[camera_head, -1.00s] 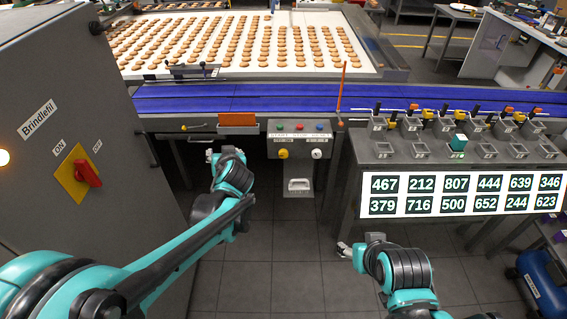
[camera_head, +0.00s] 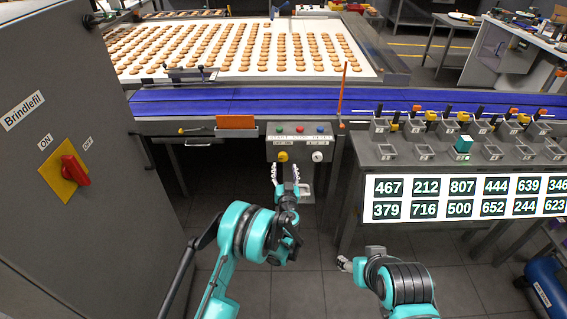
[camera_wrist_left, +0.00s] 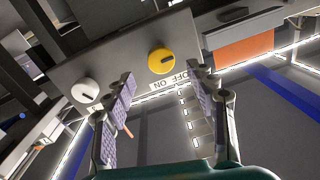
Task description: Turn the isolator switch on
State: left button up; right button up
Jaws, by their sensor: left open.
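The grey cabinet at the left of the head view carries a red rotary switch (camera_head: 75,170) on a yellow plate (camera_head: 61,186), with ON and OFF marked above it; its handle slants down to the right. The control panel (camera_head: 272,141) has a yellow knob (camera_head: 283,157) and a white knob (camera_head: 317,156). The wrist view shows the yellow knob (camera_wrist_left: 161,61) beside an OFF/ON label, and the white knob (camera_wrist_left: 85,91). My left gripper (camera_head: 285,172) is open and empty, just below the panel in the head view. My right gripper (camera_head: 345,262) is low and mostly hidden.
A blue conveyor (camera_head: 230,103) runs behind the panel, with a biscuit tray (camera_head: 379,72) beyond. A bench with bins and a number board (camera_head: 463,197) stands at the right. The floor in front is clear.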

aim_at(283, 159)
pick_arm(q)
jog(key=w, duration=0.2)
jog(key=w+b, duration=0.1)
jog(key=w, duration=0.1)
jog(key=shift+w+a+f, duration=0.15)
jog(key=shift+w+a, duration=0.05)
jog(key=shift+w, duration=0.65)
jog(key=c, duration=1.2)
